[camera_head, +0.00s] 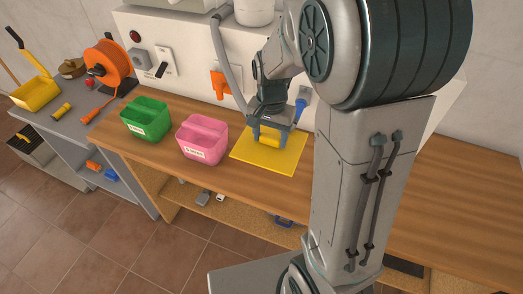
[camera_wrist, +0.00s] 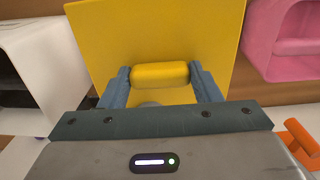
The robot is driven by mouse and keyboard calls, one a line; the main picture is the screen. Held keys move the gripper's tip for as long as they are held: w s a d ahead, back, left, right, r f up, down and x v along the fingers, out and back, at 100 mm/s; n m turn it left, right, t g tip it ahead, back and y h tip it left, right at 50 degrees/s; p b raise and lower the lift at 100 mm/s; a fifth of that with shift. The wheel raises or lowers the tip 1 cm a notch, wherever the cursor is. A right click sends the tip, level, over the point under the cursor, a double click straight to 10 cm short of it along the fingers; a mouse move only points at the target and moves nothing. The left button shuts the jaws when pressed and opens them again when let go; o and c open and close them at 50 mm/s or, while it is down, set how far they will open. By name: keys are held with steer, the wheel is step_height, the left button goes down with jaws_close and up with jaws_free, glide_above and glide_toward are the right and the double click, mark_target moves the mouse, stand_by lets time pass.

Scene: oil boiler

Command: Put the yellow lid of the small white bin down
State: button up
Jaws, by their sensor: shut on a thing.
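The yellow lid (camera_head: 252,158) is a flat square plate with a raised yellow handle, lying at or just above the wooden counter, right of the pink bin. My gripper (camera_head: 270,137) is over it, shut on the handle. In the wrist view my gripper (camera_wrist: 165,80) has its two blue-grey fingers on either end of the handle (camera_wrist: 160,74), and the lid (camera_wrist: 165,30) spreads out behind it. Whether the lid touches the counter cannot be told. A white box-like thing (camera_wrist: 40,70) shows at the left of the wrist view; I cannot tell whether it is the small white bin.
A pink bin (camera_head: 202,140) and a green bin (camera_head: 146,120) stand on the wooden counter (camera_head: 440,200) left of the lid. An orange valve (camera_head: 219,84) and a blue-handled one (camera_head: 300,108) are close behind. A grey table with an orange reel (camera_head: 108,66) is at left.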

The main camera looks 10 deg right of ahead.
steer(key=f, duration=0.5)
steer(key=f+p, duration=0.1)
steer(key=f, duration=0.4)
steer(key=shift+w+f, duration=0.2)
steer(key=shift+f, duration=0.2)
steer(key=shift+f, duration=0.1)
steer(key=o, duration=1)
step_height(320, 180, up, 12)
steer(key=shift+r+b, duration=0.2)
steer(key=shift+b, duration=0.15)
steer(key=shift+s+r+n+t, duration=0.6)
steer(key=shift+s+r+n, duration=0.75)
steer(key=shift+s, duration=1.05)
steer(key=shift+s+r+n+t, duration=0.6)
steer(key=shift+s+r+n, duration=0.75)
steer(key=shift+s, duration=1.05)
steer(key=shift+s+r+n+t, duration=0.6)
steer(key=shift+s+r+n, duration=0.4)
steer(key=shift+s+r, duration=1.05)
steer(key=shift+s+f, duration=0.35)
